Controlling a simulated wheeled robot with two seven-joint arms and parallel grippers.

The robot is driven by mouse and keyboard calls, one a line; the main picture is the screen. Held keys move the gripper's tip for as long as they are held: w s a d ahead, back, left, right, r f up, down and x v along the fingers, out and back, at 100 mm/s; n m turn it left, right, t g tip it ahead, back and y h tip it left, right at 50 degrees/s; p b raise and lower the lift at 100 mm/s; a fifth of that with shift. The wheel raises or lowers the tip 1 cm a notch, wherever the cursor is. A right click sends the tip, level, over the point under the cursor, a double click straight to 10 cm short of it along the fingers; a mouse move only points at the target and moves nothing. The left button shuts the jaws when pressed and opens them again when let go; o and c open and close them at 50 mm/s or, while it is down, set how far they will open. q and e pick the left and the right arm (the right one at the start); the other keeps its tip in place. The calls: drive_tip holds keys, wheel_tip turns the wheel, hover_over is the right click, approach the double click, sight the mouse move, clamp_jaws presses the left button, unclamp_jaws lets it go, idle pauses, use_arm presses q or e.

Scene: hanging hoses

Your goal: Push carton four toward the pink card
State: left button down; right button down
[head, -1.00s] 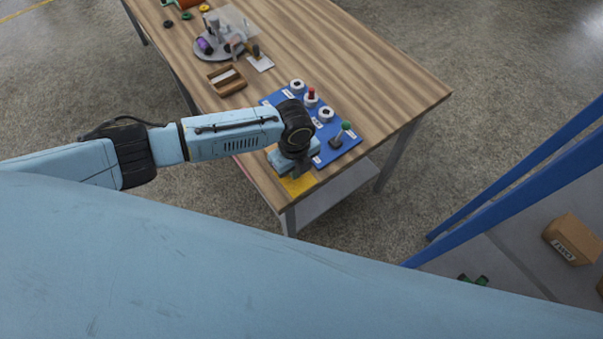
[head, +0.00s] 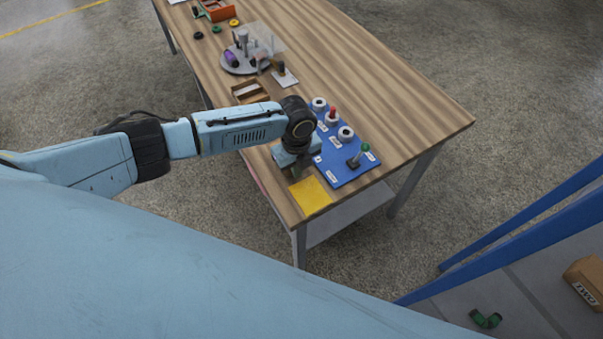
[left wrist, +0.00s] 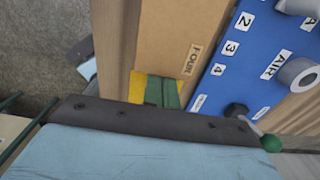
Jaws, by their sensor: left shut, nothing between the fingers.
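A brown carton marked FOUR (left wrist: 172,45) lies on the wooden table in the left wrist view, beside the blue board. In the head view my left arm hides it. My left gripper (head: 298,174) points down at the upper edge of a yellow card (head: 312,196). In the left wrist view its green fingertips (left wrist: 162,92) are together and empty, at the carton's near end. I cannot tell whether they touch it. I make out no pink card clearly in either view.
The blue board (head: 345,160) with knobs and a green-tipped lever (head: 361,153) stands right of the gripper. A wooden tray (head: 250,92) and a round grey stand (head: 245,62) are farther back. Blue posts (head: 540,220) and another carton (head: 586,281) are at the right.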

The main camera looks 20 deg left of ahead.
use_arm(q)
drive_tip(key=shift+s+d, duration=0.1)
drive_tip(key=shift+s+d+r+p, duration=0.1)
drive_tip(key=shift+s+d+p, duration=0.1)
drive_tip(key=shift+d+p, duration=0.1)
drive_tip(key=shift+s+d+r+p, duration=0.1)
drive_tip(key=shift+s+d+p, duration=0.85)
drive_tip(key=shift+d, duration=0.25)
wheel_tip(320, 180, up, 10)
